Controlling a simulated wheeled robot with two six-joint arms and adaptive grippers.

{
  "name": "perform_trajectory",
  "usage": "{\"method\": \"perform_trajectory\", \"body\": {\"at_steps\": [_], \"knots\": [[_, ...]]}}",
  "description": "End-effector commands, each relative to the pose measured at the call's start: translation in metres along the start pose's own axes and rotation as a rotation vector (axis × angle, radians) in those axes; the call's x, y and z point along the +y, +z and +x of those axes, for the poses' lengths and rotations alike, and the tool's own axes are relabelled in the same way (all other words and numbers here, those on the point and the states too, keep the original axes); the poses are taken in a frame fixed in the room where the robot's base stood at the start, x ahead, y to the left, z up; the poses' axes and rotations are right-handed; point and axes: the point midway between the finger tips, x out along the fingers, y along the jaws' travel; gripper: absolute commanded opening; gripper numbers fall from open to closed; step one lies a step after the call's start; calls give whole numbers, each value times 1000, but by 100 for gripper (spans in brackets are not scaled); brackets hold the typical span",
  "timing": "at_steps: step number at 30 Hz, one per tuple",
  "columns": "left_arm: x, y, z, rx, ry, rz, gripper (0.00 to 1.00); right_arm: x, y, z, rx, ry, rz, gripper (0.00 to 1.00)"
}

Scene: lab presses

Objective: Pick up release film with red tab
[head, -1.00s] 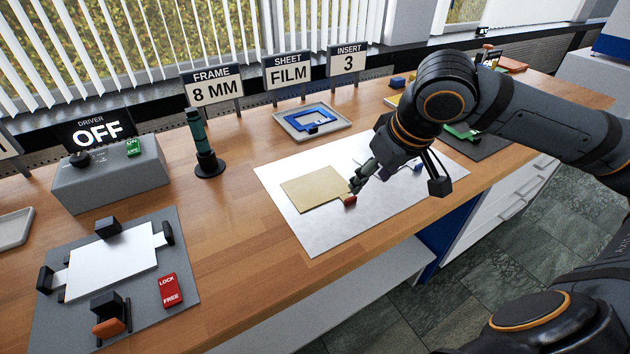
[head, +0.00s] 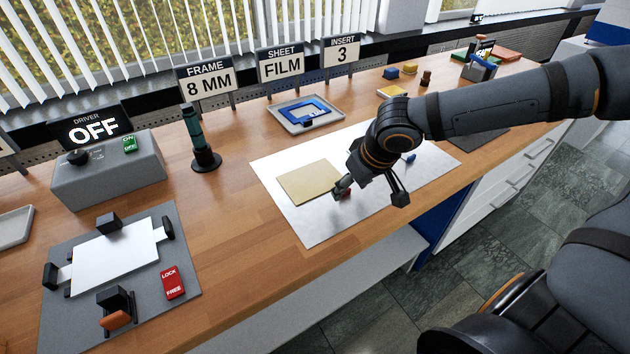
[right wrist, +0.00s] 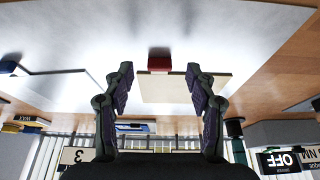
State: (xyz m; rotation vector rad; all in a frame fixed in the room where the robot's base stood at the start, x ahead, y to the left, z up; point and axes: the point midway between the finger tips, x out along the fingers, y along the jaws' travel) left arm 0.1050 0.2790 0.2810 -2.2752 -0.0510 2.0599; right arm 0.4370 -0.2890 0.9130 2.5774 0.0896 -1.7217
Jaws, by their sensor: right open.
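The release film (head: 308,183) is a tan square sheet lying flat on a white sheet on the bench. Its red tab (head: 346,194) sticks out at its right corner, partly hidden by my right gripper (head: 340,188) in the head view. In the right wrist view the red tab (right wrist: 159,64) lies ahead of and between the two fingertips (right wrist: 160,72), with the tan film (right wrist: 168,90) behind it. My right gripper is open and empty, low over the tab; I see no contact. My left gripper is not in view.
The white sheet (head: 325,230) has a blue tab (head: 408,157) from another piece near my right wrist. A tray with a blue frame (head: 301,112) stands behind. A grey plate with clamps and a red lock block (head: 174,283) is at the left. A green driver (head: 195,130) stands upright.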

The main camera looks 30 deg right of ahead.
Motion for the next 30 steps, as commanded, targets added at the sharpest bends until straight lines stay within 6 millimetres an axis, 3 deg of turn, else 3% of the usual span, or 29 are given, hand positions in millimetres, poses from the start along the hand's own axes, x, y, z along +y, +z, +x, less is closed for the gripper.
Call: {"method": "perform_trajectory", "body": {"at_steps": [3, 12, 25, 30], "knots": [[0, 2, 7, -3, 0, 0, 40, 1, 2, 16, -3, 4, 0, 57], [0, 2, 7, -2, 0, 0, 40, 0, 0, 18, 0, -1, 0, 57], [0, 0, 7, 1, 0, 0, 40, 0, 0, 18, 0, -1, 0, 0], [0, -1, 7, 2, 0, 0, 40, 0, 0, 18, 0, -1, 0, 0]]}}
